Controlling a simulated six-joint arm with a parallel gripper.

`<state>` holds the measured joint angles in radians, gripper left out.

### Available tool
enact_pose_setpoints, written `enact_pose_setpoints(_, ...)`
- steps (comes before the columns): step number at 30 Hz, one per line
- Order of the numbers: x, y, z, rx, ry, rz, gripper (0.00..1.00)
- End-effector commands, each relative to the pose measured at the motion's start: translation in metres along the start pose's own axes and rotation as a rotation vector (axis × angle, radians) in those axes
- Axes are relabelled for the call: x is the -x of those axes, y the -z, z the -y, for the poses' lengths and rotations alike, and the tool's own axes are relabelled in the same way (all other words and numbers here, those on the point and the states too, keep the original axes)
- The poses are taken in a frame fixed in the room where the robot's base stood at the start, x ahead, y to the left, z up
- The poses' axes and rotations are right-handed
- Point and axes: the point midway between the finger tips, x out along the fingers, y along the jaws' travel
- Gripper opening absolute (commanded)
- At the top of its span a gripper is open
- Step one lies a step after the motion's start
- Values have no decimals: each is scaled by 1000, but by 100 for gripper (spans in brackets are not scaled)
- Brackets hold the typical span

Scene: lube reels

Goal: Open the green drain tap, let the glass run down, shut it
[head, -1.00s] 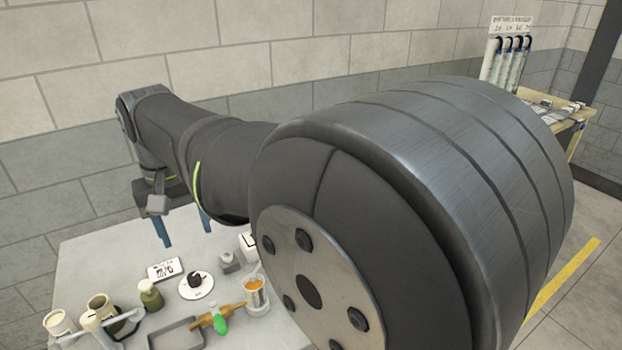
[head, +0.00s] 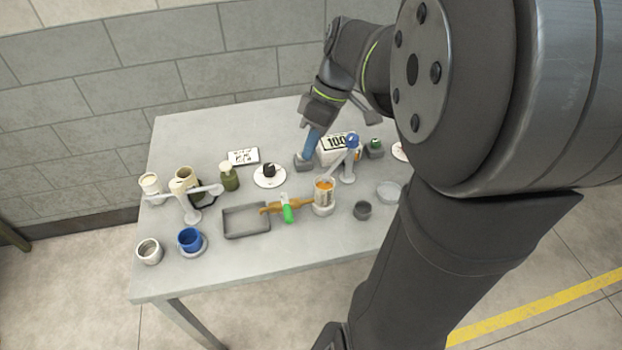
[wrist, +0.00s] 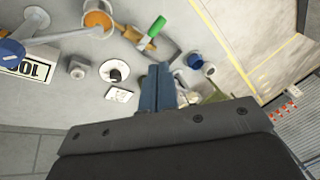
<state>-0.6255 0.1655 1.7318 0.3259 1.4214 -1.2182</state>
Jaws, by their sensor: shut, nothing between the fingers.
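The drain tap's green handle (head: 288,213) sits on a brass-coloured pipe (head: 270,209) in the middle of the table; the handle also shows at the top of the wrist view (wrist: 157,25). Right beside the pipe's right end stands the glass (head: 324,188) with orange liquid in it, also in the wrist view (wrist: 97,19). My gripper (head: 309,152) is shut and empty, behind the glass and the tap, above a small grey block. Its blue fingers (wrist: 158,75) lie together in the wrist view. I cannot tell its exact height.
A grey tray (head: 245,234) lies left of the tap.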

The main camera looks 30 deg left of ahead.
Motion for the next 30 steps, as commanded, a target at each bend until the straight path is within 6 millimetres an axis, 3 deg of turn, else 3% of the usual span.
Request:
enact_pose_setpoints(15,-18,-40,-18,515,-5,-226,0)
enact_pose_setpoints(30,-20,-47,-21,620,-30,-268,0)
